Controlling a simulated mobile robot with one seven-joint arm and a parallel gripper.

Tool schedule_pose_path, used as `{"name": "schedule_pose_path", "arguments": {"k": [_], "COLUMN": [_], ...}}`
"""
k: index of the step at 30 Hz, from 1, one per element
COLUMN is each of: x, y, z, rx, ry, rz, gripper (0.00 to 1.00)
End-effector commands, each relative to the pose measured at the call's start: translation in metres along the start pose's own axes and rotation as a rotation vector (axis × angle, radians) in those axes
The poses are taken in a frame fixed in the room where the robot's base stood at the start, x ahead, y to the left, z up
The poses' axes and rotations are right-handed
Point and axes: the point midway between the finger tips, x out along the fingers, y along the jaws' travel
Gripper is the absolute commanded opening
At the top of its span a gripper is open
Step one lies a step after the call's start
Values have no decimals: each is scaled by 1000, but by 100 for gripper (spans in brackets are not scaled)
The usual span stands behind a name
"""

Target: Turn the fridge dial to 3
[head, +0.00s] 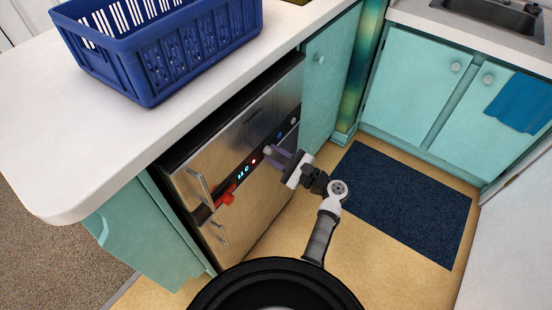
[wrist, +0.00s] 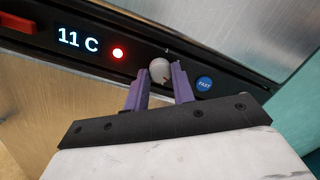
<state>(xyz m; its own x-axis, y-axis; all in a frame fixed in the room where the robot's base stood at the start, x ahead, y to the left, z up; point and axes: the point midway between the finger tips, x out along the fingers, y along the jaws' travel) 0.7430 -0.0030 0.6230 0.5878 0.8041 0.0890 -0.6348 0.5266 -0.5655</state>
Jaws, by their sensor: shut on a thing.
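The fridge (head: 255,195) is a steel unit under the white counter, with a black control strip across its front. In the wrist view the strip shows a display (wrist: 78,39) reading 11 C and a lit red light (wrist: 118,53). The dial (wrist: 159,68) is a small pale round knob to the right of that light. My gripper (wrist: 162,84) has its purple fingers shut on the dial, one finger on each side. Dial numbers are not readable.
A blue FAST button (wrist: 204,84) is right of the dial. A red piece (head: 227,194) sticks out left of the display. A blue basket (head: 160,60) stands on the counter (head: 60,140). A dark blue mat (head: 405,205) lies on the open floor.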

Motion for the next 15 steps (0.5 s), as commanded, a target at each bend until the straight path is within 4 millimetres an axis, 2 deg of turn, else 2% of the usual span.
{"name": "schedule_pose_path", "arguments": {"k": [6, 15], "x": [-1, -1], "y": [0, 0], "z": [-1, -1], "rx": [-121, -197], "ry": [-7, -10], "rz": [8, 13], "gripper": [2, 2]}}
